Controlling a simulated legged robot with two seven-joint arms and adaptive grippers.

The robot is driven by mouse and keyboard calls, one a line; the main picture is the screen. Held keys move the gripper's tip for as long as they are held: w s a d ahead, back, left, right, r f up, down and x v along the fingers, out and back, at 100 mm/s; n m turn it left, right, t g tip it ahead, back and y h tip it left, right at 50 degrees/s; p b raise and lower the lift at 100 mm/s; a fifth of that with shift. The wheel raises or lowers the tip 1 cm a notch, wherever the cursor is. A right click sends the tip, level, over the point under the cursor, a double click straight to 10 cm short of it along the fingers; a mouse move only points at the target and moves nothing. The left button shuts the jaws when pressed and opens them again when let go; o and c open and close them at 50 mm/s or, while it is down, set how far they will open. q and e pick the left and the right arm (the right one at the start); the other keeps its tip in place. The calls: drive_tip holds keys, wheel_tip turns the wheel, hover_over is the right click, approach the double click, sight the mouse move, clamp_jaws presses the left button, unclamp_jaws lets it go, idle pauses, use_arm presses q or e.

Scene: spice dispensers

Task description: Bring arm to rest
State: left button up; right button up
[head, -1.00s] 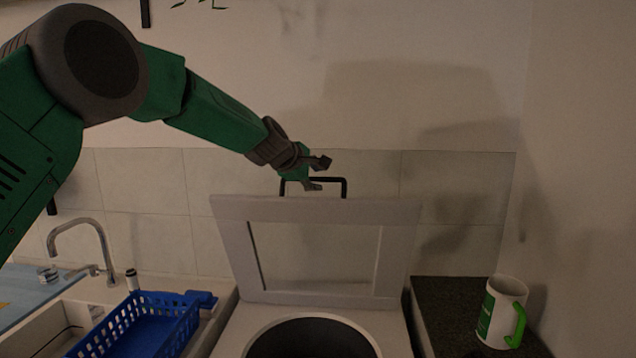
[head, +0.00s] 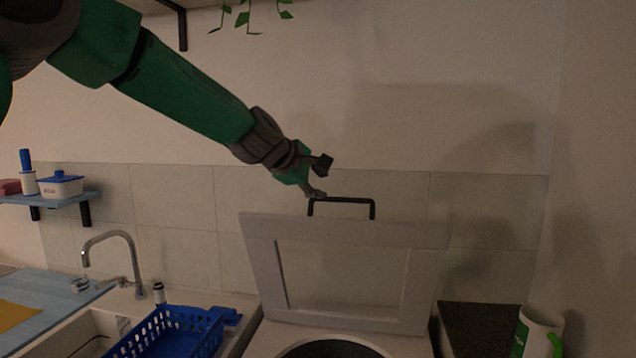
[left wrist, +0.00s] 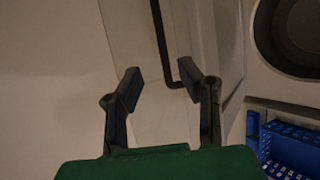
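My left gripper (head: 320,179) is above the left end of the black handle (head: 342,200) on a raised grey-white lid (head: 345,228). In the left wrist view, the left gripper (left wrist: 160,85) has its two fingers apart with nothing held between them. The black handle (left wrist: 158,30) shows beyond the fingertips there, and the gripper looks clear of it, though the exact gap is hard to judge. The lid stands upright behind a round dark opening (head: 335,350). My right gripper is not in view.
A blue basket (head: 170,335) sits by the sink and tap (head: 110,250) at left. A white mug with a green handle (head: 538,335) stands on the dark counter (head: 480,325) at right. A shelf (head: 60,199) holds containers.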

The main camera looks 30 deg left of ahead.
use_arm(q)
drive_tip(key=shift+s+a+r, duration=0.1)
drive_tip(key=shift+s+r, duration=0.1)
drive_tip(key=shift+s, duration=0.1)
drive_tip(key=s+f+m+g+y, duration=0.1)
drive_tip(key=s+f+m+g, duration=0.3)
drive_tip(key=f, duration=0.8)
drive_tip(key=s+f+m+y, duration=0.1)
drive_tip(key=s+f, duration=0.5)
drive_tip(key=f, duration=0.6)
drive_tip(key=s+f+m+g, duration=0.25)
drive_tip(key=s+f, duration=0.25)
drive_tip(key=f, duration=0.8)
drive_tip(key=s+d+f+m+g, duration=0.2)
drive_tip(key=s+f+m, duration=0.3)
drive_tip(key=s+f, duration=0.8)
drive_tip(key=s+d+f+m+g, duration=0.1)
drive_tip(key=s+m+g, duration=0.15)
drive_tip(key=s, duration=0.85)
drive_tip(key=s+f+m+g, duration=0.1)
drive_tip(key=s+f+m, duration=0.15)
drive_tip(key=s, duration=0.95)
wheel_tip(320, 180, down, 18)
drive_tip(key=w+d+m+t+b, duration=0.1)
drive_tip(key=w+m+b, duration=0.1)
drive_tip(key=b, duration=1.7)
drive_tip(key=shift+w+d, duration=0.2)
drive_tip(key=shift+w, duration=0.2)
